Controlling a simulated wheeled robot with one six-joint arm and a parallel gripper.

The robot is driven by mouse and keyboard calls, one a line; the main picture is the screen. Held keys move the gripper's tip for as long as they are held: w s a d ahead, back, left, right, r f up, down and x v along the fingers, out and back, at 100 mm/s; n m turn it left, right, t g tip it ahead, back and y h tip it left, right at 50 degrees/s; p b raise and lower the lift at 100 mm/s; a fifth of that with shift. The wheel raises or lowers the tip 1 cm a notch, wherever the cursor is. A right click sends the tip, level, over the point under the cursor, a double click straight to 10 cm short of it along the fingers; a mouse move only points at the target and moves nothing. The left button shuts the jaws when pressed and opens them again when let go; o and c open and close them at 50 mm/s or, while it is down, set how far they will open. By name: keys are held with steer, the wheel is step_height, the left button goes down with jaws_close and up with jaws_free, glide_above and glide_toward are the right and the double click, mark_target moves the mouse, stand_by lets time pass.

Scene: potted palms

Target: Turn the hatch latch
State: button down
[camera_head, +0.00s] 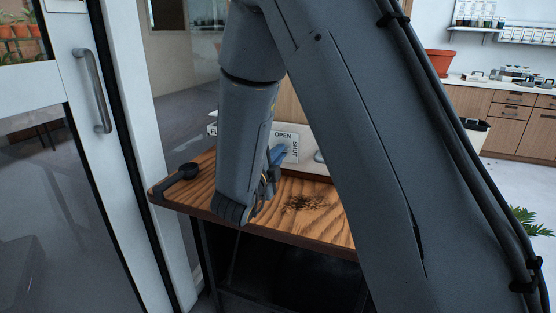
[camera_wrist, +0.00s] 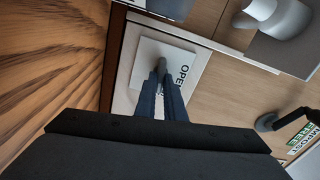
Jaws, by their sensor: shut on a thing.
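The hatch latch has a white plate (camera_head: 290,138) marked OPEN along its top and SHUT down its right side, standing at the back of the wooden bench. In the wrist view the plate (camera_wrist: 143,62) fills the middle, with OPEN partly readable. A small grey latch handle (camera_wrist: 161,65) sticks out from it. My gripper (camera_wrist: 163,90) has its blue-grey fingers shut on the handle. In the head view my gripper (camera_head: 279,152) is at the plate, mostly hidden behind my arm, and the handle cannot be made out.
The wooden bench top (camera_head: 325,217) has dark soil (camera_head: 303,204) spilled on it and a small black cup (camera_head: 189,170) at its left end. A glass door with a metal handle (camera_head: 94,90) stands at left. A compost label (camera_wrist: 302,138) shows in the wrist view.

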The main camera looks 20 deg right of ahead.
steer(key=shift+f+m+b, duration=0.15)
steer(key=shift+m+b, duration=0.45)
steer(key=shift+m, duration=0.2)
steer(key=c, duration=1.8)
jaws_free()
steer(key=shift+c, duration=0.2)
steer(key=v, duration=0.7)
steer(key=shift+s+a, duration=0.2)
steer(key=shift+s, duration=0.15)
